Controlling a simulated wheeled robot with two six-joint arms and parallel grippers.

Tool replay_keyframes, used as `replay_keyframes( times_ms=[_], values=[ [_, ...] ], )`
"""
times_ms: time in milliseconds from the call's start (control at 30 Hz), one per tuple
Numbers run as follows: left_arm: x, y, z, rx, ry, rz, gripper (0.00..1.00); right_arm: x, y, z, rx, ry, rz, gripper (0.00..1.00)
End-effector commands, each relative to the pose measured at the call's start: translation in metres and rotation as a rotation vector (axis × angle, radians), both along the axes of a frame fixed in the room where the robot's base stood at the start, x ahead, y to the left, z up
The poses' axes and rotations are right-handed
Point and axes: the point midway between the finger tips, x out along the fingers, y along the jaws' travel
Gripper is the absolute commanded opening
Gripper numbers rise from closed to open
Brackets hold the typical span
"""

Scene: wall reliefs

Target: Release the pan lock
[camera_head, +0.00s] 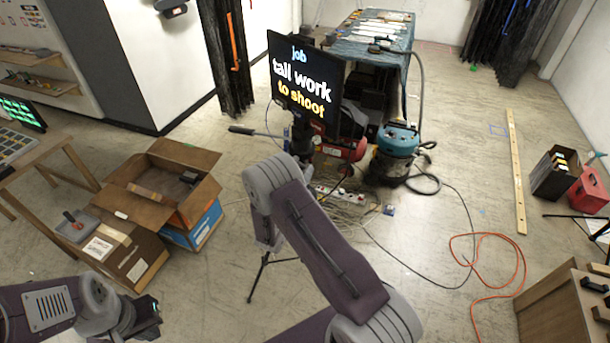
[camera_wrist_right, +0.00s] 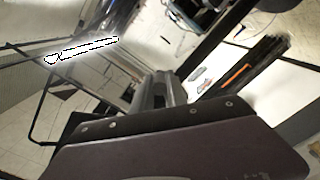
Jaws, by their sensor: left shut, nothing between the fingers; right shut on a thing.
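A dark screen (camera_head: 306,82) reading "job tall work to shoot" stands on a tripod, whose leg (camera_head: 258,278) shows below my right arm. A pan handle (camera_head: 256,132) sticks out to the left under the screen. My right arm reaches up to the dark head below the screen and covers much of it. In the right wrist view my right gripper (camera_wrist_right: 157,90) is shut on a dark part at the tripod head. Too little shows to tell its shape or whether it is the pan lock. My left gripper (camera_head: 150,310) is shut and empty at the lower left.
Open cardboard boxes (camera_head: 165,185) stand on the left by a wooden frame. A blue-topped vacuum (camera_head: 397,140), a red machine (camera_head: 345,149) and a power strip (camera_head: 342,195) stand behind the arm. An orange cable (camera_head: 485,262) lies on open floor at the right.

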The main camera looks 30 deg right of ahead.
Motion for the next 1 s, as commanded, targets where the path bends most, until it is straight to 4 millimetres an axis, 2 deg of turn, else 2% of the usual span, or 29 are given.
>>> replay_keyframes(
  times_ms=[600,1000],
  values=[
    [0.0,0.0,-0.035,0.0,0.0,0.0,0.0,-0.005,-0.004,0.014,-0.216,0.253,-0.003,0.0],
    [0.0,0.0,-0.046,0.0,0.0,0.0,0.0,-0.005,-0.004,0.023,-0.313,0.368,-0.002,0.0]
  ],
)
